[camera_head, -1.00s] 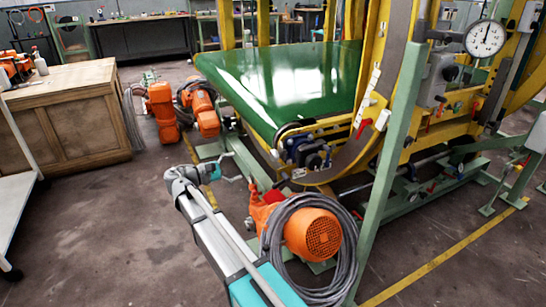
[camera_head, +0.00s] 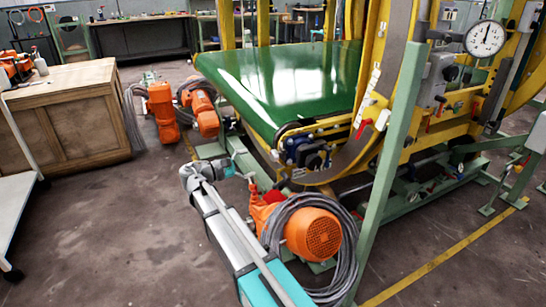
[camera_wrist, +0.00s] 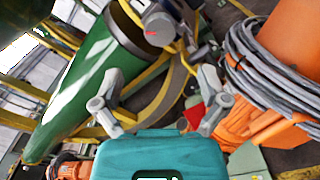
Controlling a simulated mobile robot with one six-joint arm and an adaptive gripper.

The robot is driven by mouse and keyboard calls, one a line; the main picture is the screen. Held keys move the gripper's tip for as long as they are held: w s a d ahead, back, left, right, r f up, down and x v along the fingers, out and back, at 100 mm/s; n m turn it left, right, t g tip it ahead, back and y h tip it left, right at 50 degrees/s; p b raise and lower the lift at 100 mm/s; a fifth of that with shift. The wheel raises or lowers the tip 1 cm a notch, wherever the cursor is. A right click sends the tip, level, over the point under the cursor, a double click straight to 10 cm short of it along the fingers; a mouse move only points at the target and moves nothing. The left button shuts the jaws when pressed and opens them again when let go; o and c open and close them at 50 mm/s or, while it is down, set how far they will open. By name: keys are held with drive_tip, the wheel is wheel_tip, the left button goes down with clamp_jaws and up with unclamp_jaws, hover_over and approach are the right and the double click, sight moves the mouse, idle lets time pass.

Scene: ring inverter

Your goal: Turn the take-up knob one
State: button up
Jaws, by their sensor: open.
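The green conveyor belt (camera_head: 265,85) ends at a dark blue and black fitting (camera_head: 308,152) below the yellow frame. I cannot tell for sure which part of it is the take-up knob. In the wrist view, a grey round part with a red mark (camera_wrist: 158,28) shows at the end of the green belt (camera_wrist: 85,90), beyond my fingers. My gripper (camera_wrist: 160,88) is open, with its two grey fingers wide apart and nothing between them. In the head view my gripper (camera_head: 245,178) is small, left of the fitting and apart from it.
An orange motor (camera_head: 318,235) with a coiled grey cable (camera_head: 275,235) sits right beside my arm. A slanted green post (camera_head: 388,165) stands right of the fitting. A wooden cabinet (camera_head: 65,125) is at left.

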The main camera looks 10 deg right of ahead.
sight(271, 156)
drive_tip(key=x, duration=0.9)
drive_tip(key=shift+d, duration=0.1)
drive_tip(key=c, duration=1.2)
drive_tip(key=shift+o, duration=0.2)
drive_tip(key=shift+m, duration=0.3)
drive_tip(key=shift+m, duration=2.3)
drive_tip(key=o, duration=1.2)
drive_tip(key=shift+c, duration=0.2)
